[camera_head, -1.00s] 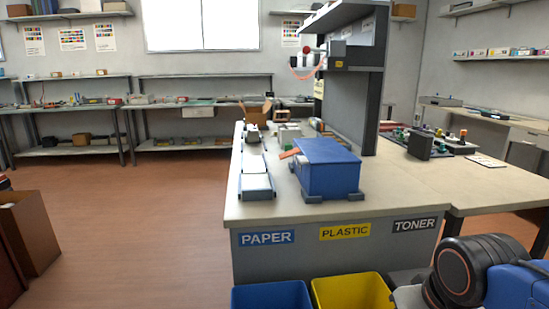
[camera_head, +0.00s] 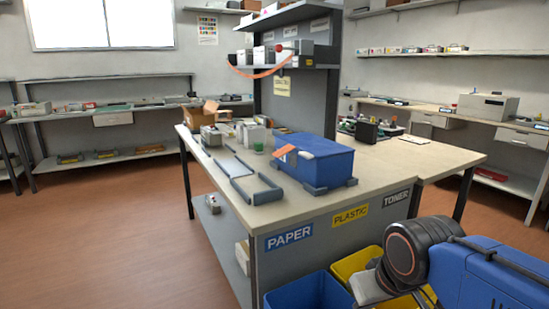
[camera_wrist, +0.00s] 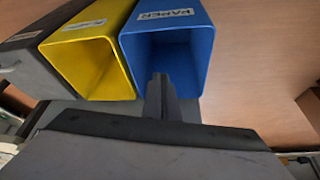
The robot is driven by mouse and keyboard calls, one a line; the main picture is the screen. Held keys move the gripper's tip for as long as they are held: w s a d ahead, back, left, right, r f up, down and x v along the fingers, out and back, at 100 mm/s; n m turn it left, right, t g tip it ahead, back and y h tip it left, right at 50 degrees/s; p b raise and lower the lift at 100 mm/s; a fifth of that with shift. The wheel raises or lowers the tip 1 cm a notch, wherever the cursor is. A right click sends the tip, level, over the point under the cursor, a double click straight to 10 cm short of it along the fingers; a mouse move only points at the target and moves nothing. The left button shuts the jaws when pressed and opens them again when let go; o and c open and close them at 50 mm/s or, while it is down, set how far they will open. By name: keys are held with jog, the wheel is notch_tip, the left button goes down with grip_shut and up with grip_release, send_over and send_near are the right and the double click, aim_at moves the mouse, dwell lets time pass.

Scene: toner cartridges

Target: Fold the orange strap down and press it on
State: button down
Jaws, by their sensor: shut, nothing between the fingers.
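A blue box (camera_head: 318,162) stands on the bench, held between dark corner blocks. An orange strap (camera_head: 285,150) shows as a small flap at the box's left end, angled up. Whether any of it touches the box is hard to tell at this distance. My gripper (camera_wrist: 158,88) shows in the wrist view with its fingers together and nothing between them. It points down over the bins, away from the box and strap. My gripper's fingertips do not show in the head view, where only part of my arm is at the lower right.
A blue bin (camera_wrist: 210,45) marked PAPER and a yellow bin (camera_wrist: 85,58) stand below the bench front. Grey rails (camera_head: 235,175) lie left of the box. A shelf unit (camera_head: 290,80) with a hanging orange cord (camera_head: 258,73) rises behind. Open floor (camera_head: 110,240) lies left.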

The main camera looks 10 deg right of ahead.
jog(key=w+r, duration=1.2)
jog(key=r, duration=0.2)
notch_tip(320, 180, up, 20)
jog(key=n+g, duration=0.1)
jog(key=n, duration=0.2)
send_over(283, 151)
jog(key=s+a, duration=0.5)
jog(key=a, duration=0.1)
jog(key=s+d+x, duration=0.1)
jog(key=d+x, duration=0.1)
jog(key=x, duration=1.2)
jog(key=shift+d+f+h, duration=0.15)
jog(key=shift+f+h, duration=0.05)
jog(key=shift+h, duration=0.1)
